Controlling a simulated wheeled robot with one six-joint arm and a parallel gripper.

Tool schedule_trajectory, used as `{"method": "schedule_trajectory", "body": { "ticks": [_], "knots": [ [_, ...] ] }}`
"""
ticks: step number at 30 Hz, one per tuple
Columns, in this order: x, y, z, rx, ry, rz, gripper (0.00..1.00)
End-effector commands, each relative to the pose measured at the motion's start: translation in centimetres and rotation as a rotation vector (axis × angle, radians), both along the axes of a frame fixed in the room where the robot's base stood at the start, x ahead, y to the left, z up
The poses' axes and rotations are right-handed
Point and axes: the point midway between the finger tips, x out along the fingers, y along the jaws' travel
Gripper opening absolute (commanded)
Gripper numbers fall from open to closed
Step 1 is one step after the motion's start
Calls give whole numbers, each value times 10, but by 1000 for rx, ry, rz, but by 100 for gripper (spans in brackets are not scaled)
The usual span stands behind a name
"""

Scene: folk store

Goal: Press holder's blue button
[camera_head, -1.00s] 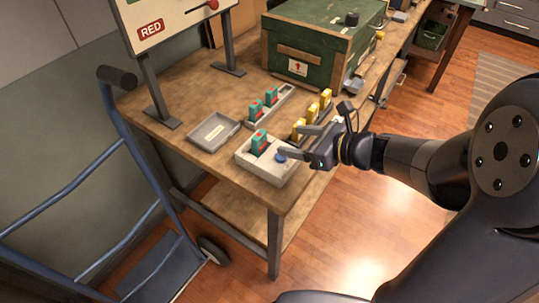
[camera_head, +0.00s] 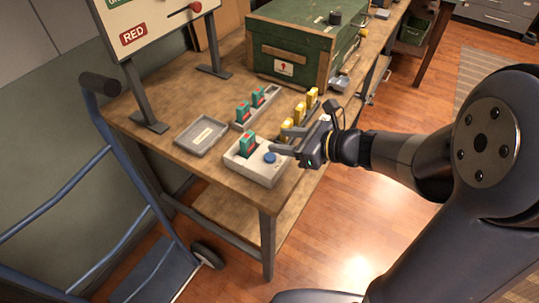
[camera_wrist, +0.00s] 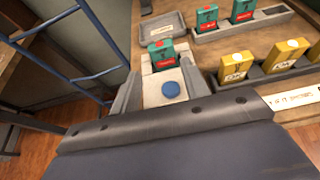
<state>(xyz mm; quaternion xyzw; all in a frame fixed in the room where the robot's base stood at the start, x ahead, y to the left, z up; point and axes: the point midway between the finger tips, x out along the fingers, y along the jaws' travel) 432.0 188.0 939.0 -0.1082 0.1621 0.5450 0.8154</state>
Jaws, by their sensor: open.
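The holder (camera_head: 262,171) is a pale grey box near the front corner of the wooden table. A green block with a red label (camera_head: 248,145) stands upright in its slot. The round blue button (camera_head: 269,158) is on the holder's top, right of the block. My gripper (camera_head: 278,141) is open and empty, its fingers just above and right of the button. In the wrist view the blue button (camera_wrist: 171,89) shows between the two spread fingers, with the holder (camera_wrist: 152,88) beyond and the green block (camera_wrist: 162,53) behind it. I cannot tell whether a finger touches the holder.
A rack with green blocks (camera_head: 257,104) and a row of yellow blocks (camera_head: 299,114) stand behind the holder. A shallow grey tray (camera_head: 201,136) lies to the left. A green chest (camera_head: 295,52) stands farther back. A blue hand truck (camera_head: 105,180) is beside the table.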

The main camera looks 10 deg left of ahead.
Motion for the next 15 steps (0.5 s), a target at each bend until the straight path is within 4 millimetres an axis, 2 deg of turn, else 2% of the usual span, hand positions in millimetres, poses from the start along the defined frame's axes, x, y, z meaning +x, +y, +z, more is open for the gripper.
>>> {"method": "schedule_trajectory", "body": {
  "ticks": [2, 15],
  "knots": [
    [0, 0, 0, 0, 0, 0, 37],
    [0, 0, 0, 0, 0, 0, 1]
  ]
}}
